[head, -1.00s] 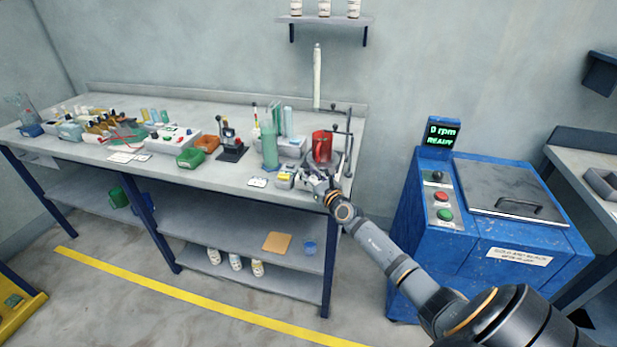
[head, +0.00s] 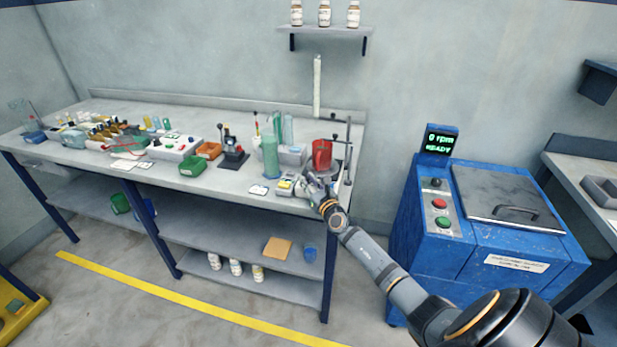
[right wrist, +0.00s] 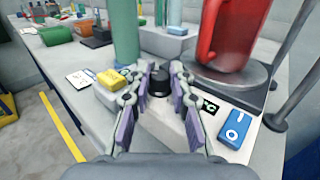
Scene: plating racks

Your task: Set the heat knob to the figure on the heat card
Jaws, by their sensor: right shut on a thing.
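The heat knob is a small black knob (right wrist: 160,80) on the pale front of a hotplate (right wrist: 170,122) in the right wrist view. My right gripper (right wrist: 160,78) has its fingers on both sides of the knob and is shut on it. In the head view the same gripper (head: 311,184) is at the bench's front edge, below a red jug (head: 322,154). A white card (right wrist: 80,78) lies left of the hotplate; it also shows in the head view (head: 258,190). Its figure is too small to read. My left gripper is not in view.
The red jug stands on the hotplate's round plate (right wrist: 226,90). A blue switch (right wrist: 235,129) and a small dark display are right of the knob. A yellow-topped device (right wrist: 112,78), a green cylinder (right wrist: 124,35) and a metal stand rod (right wrist: 290,60) are close by.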

